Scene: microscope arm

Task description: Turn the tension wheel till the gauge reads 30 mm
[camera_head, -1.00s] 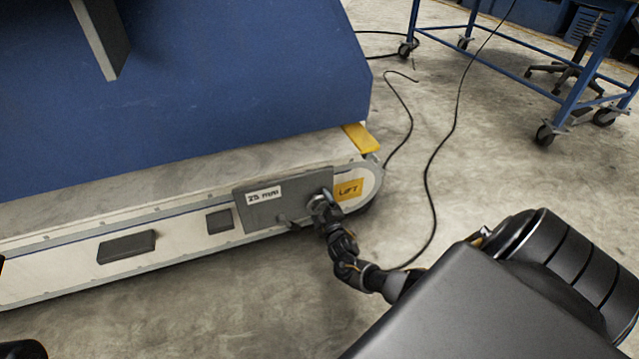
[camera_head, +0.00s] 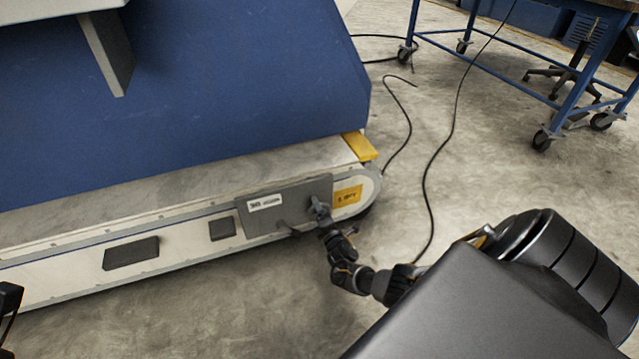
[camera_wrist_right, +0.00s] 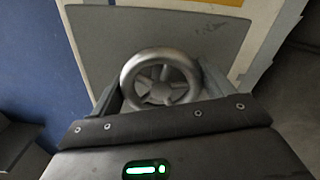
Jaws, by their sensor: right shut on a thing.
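The tension wheel (camera_wrist_right: 160,80) is a small silver spoked handwheel on a grey plate (camera_head: 268,222) on the side of the conveyor. In the head view the wheel (camera_head: 317,204) is partly hidden by my right gripper (camera_head: 319,212). In the right wrist view my right gripper (camera_wrist_right: 160,92) has a finger on each side of the wheel and is shut on it. The white gauge label (camera_head: 266,203) on the plate is blurred and appears to read 30 mm. A dark piece of my left arm shows at the left edge of the head view; its jaws cannot be made out.
A yellow label (camera_head: 347,196) sits right of the plate. The conveyor (camera_head: 60,255) carries a large blue housing (camera_head: 230,90). Black cables (camera_head: 428,180) lie on the open floor at right. A blue wheeled table (camera_head: 480,60) stands at the back right.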

